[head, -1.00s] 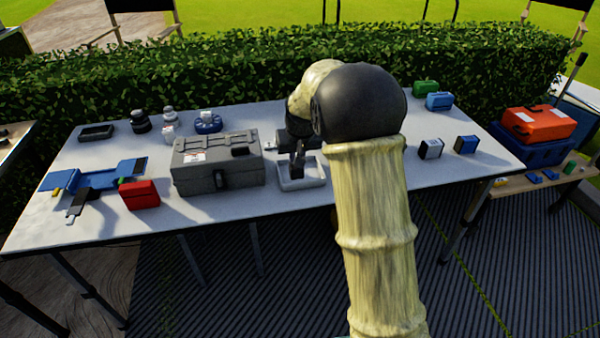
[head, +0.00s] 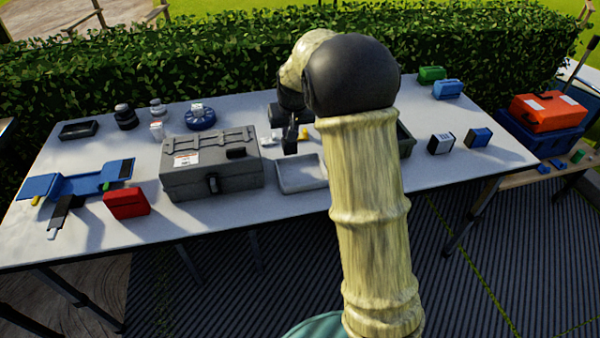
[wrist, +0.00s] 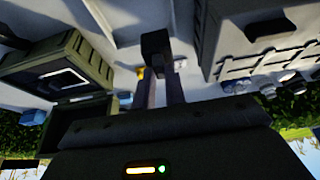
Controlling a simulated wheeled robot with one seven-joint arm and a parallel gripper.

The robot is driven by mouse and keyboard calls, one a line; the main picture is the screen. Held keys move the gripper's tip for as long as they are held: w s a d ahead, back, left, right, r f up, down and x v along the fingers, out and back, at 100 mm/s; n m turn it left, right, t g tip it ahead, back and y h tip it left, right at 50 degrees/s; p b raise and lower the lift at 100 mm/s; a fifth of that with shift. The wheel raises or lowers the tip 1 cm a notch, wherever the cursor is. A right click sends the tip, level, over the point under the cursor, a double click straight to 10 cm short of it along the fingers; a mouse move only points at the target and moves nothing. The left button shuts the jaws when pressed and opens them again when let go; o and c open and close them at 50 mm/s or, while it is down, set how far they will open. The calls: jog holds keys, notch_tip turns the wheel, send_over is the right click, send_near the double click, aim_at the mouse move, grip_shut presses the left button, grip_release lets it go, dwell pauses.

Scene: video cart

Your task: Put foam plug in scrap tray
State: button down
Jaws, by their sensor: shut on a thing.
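My gripper (head: 291,137) points down just behind the scrap tray in the head view. It is shut on a small dark block, which I take to be the foam plug (head: 290,146). In the wrist view the dark foam plug (wrist: 155,42) sits at the ends of the two fingers (wrist: 160,84). The scrap tray (head: 301,188) is a shallow, pale, open tray at the table's front edge. Its visible inside looks empty. Whether the plug touches the table or hangs above it I cannot tell.
A grey case (head: 212,175) stands close left of the tray. A dark green box (head: 405,140) is partly hidden behind my arm on the right. A small yellow thing (head: 303,132) and a small white thing (head: 277,135) lie near the gripper. A red box (head: 126,203) stands farther left.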

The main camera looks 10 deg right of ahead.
aim_at(291, 143)
jog(key=shift+s+d, duration=0.1)
jog(key=shift+s, duration=0.1)
jog(key=shift+f, duration=0.4)
jog(key=shift+f+b, duration=0.3)
jog(key=shift+f, duration=1.75)
jog(key=shift+w, duration=0.1)
jog(key=shift+f+b, duration=0.3)
jog(key=shift+f, duration=2.2)
jog(key=shift+f, duration=0.15)
jog(key=c, duration=1.5)
grip_release()
jog(key=shift+o, duration=0.2)
